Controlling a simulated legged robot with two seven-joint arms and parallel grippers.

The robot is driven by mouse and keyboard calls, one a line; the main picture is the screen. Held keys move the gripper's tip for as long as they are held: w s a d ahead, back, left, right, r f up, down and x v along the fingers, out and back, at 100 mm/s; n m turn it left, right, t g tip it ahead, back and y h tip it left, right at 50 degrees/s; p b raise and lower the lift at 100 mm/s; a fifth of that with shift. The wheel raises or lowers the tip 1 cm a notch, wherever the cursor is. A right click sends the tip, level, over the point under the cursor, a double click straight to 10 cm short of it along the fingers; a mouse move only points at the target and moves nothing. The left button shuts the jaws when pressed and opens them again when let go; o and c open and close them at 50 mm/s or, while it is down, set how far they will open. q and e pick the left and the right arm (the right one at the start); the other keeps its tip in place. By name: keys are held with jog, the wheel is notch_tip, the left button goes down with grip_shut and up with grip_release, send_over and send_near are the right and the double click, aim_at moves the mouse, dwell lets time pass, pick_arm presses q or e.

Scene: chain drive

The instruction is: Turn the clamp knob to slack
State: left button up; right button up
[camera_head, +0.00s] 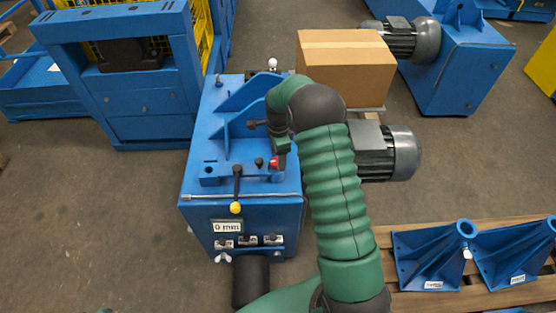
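The blue chain-drive machine (200,165) stands at the centre. On its top are a red knob (275,163), a small black knob (259,162) and a black lever with a yellow ball (236,208). No label shows which one is the clamp knob. My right arm, green and black, reaches up over the machine's right side and bends down. Its gripper (281,147) is just above the red knob. I cannot tell whether it touches the knob or whether its fingers are open. My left gripper is out of view.
A grey motor (385,153) is on the machine's right side, with a cardboard box (345,65) behind. A pallet (420,300) with blue brackets (430,258) lies at lower right. Another blue machine (130,95) stands at upper left. The floor at left is clear.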

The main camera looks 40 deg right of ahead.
jog(key=shift+a+f, duration=0.1)
jog(key=shift+f, duration=0.65)
jog(key=shift+a+r, duration=0.15)
jog(key=shift+a, duration=0.1)
jog(key=shift+c, duration=0.2)
jog(key=shift+d, duration=0.15)
grip_shut()
